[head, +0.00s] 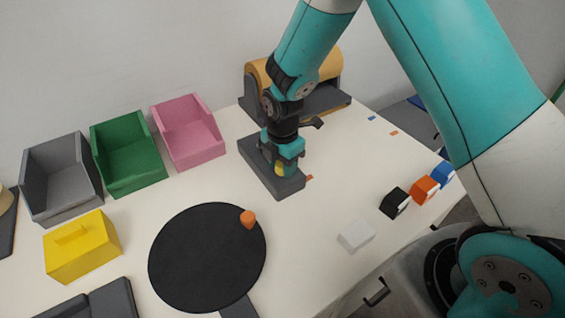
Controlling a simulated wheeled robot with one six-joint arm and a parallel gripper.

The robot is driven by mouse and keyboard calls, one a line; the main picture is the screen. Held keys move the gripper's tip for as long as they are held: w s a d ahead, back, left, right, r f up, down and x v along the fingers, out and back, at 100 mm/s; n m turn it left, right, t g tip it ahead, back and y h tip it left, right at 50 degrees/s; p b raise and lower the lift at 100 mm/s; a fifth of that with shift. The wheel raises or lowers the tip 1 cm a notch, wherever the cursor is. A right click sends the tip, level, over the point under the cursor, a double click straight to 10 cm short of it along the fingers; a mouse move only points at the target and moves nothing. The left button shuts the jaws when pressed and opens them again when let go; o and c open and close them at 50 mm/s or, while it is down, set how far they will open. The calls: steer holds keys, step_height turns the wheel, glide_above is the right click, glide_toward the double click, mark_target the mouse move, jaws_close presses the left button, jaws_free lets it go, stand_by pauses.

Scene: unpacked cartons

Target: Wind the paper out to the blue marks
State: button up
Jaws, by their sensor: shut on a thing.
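A brown paper roll (327,72) sits in a dark grey holder (325,99) at the back of the table, partly hidden by my arm. A small blue mark (371,118) lies on the table to the right of the holder; I cannot make out a second one. No sheet of paper is seen reaching it. My gripper (283,165) points down over a long dark grey block (262,178) in front of the holder. It is shut on a small yellow part (280,169) at the block, mostly hidden by the fingers.
Grey (62,180), green (128,155) and pink (187,132) bins line the wall. A yellow box (82,247), a black disc (205,262) with an orange peg (248,219), and a white block (356,236) stand nearer. Small black, orange and blue boxes (424,190) line the right edge.

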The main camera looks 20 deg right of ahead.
steer(key=m, duration=0.3)
steer(key=shift+m, duration=0.4)
steer(key=m, duration=0.3)
steer(key=shift+m+p, duration=0.3)
steer(key=m, duration=1.1)
steer(key=shift+m+p, duration=0.35)
steer(key=shift+m, duration=0.05)
steer(key=m, duration=0.4)
steer(key=shift+m, duration=0.3)
steer(key=shift+w, duration=0.1)
steer(key=o, duration=0.9)
steer(key=shift+o, duration=0.2)
